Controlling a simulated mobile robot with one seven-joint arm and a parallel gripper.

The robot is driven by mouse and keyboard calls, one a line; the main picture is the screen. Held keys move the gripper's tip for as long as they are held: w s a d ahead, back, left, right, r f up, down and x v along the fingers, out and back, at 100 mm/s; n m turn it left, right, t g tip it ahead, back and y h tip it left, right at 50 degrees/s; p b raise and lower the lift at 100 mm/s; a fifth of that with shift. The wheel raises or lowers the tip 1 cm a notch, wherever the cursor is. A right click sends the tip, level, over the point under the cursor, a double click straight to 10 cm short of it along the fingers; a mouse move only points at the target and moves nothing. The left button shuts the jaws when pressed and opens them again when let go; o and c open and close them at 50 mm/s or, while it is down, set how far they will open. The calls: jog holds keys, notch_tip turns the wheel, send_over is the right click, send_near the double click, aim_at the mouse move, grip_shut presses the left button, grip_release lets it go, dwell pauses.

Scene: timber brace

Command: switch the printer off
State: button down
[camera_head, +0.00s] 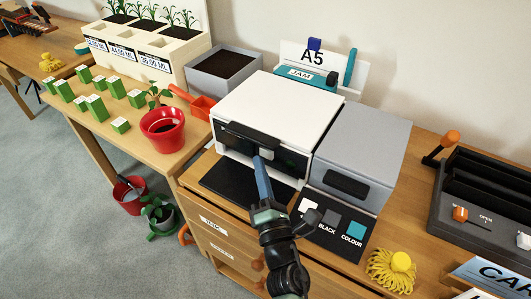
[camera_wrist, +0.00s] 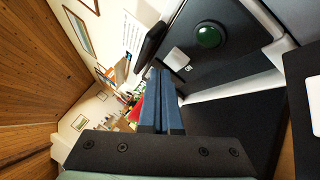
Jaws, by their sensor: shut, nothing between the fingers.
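The printer (camera_head: 275,108) is a white box with a black front panel, in the middle of the head view. In the wrist view its black panel (camera_wrist: 225,65) carries a round green button (camera_wrist: 208,36) and a small pale square (camera_wrist: 177,59) with a small mark beside it. I cannot tell whether the green button is lit. My gripper (camera_head: 258,162) is shut and empty, its blue fingers pointing at the front panel. In the wrist view the fingertips (camera_wrist: 160,73) are just left of and below the pale square. I cannot tell whether they touch the panel.
A grey box (camera_head: 362,145) stands right of the printer, above a pad with colour squares (camera_head: 333,222). A dark mat (camera_head: 240,185) lies in front. A red pot (camera_head: 162,130) is to the left. A yellow tassel (camera_head: 393,270) and black rack (camera_head: 490,195) are to the right.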

jog(key=shift+s+a+f+b, duration=0.1)
jog(key=shift+s+a+b, duration=0.2)
jog(key=shift+s+a, duration=0.4)
jog(key=shift+s+a+f+b, duration=0.1)
jog(key=shift+s+a+b, duration=0.3)
jog(key=shift+s, duration=0.5)
jog(key=shift+s+a+r, duration=0.15)
jog(key=shift+s+a, duration=0.2)
jog(key=shift+s, duration=0.1)
jog(key=shift+w+r, duration=0.1)
jog(key=shift+r, duration=0.05)
